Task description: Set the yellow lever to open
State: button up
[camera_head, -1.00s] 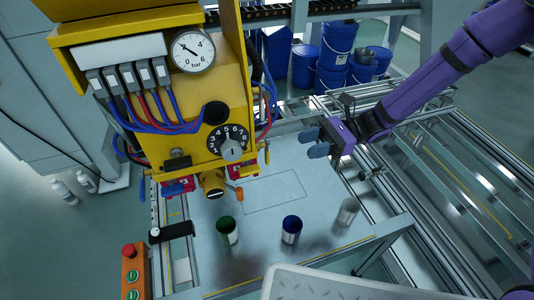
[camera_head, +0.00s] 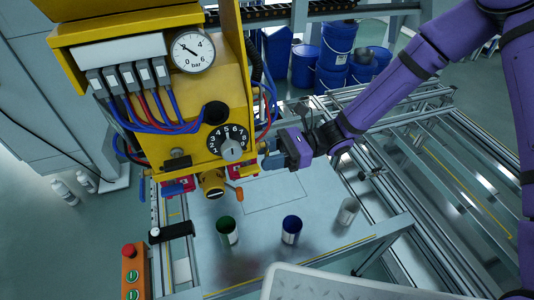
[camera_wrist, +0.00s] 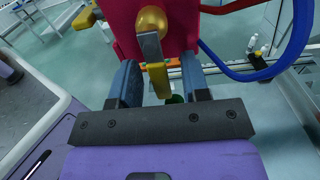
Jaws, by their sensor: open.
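The yellow lever (camera_wrist: 158,80) shows in the wrist view, its grey arm pointing down from a brass hub (camera_wrist: 151,20) on a red valve body (camera_wrist: 185,28). My gripper (camera_wrist: 162,88) is open, with one blue finger on each side of the yellow grip; narrow gaps show between grip and fingers. In the head view my gripper (camera_head: 272,154) is at the right side of the yellow panel (camera_head: 190,110), level with the dial. There the lever is hidden or too small to make out behind my fingers. The red valve body (camera_head: 241,170) shows partly under the panel.
Blue and red hoses (camera_wrist: 275,65) run close to the right of the valve in the wrist view. The numbered dial (camera_head: 229,143) and an orange-tipped handle (camera_head: 239,195) are near my gripper. Green (camera_head: 227,231), blue (camera_head: 291,230) and grey (camera_head: 348,211) cups stand below on the table.

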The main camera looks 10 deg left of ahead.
grip_shut()
jog(key=shift+s, duration=0.1)
dwell(0.3)
jog(key=shift+s+d+r+m, duration=0.3)
jog(key=shift+s+r+m, duration=0.25)
jog(key=shift+m, duration=2.4)
jog(key=shift+s+d+r+m, duration=0.4)
jog(key=shift+r+m, duration=0.3)
jog(key=shift+m, duration=2.3)
jog(key=shift+s+d+r+m, duration=0.2)
jog(key=shift+s+r+m, duration=0.4)
jog(key=shift+m, duration=2.35)
jog(key=shift+w, duration=0.1)
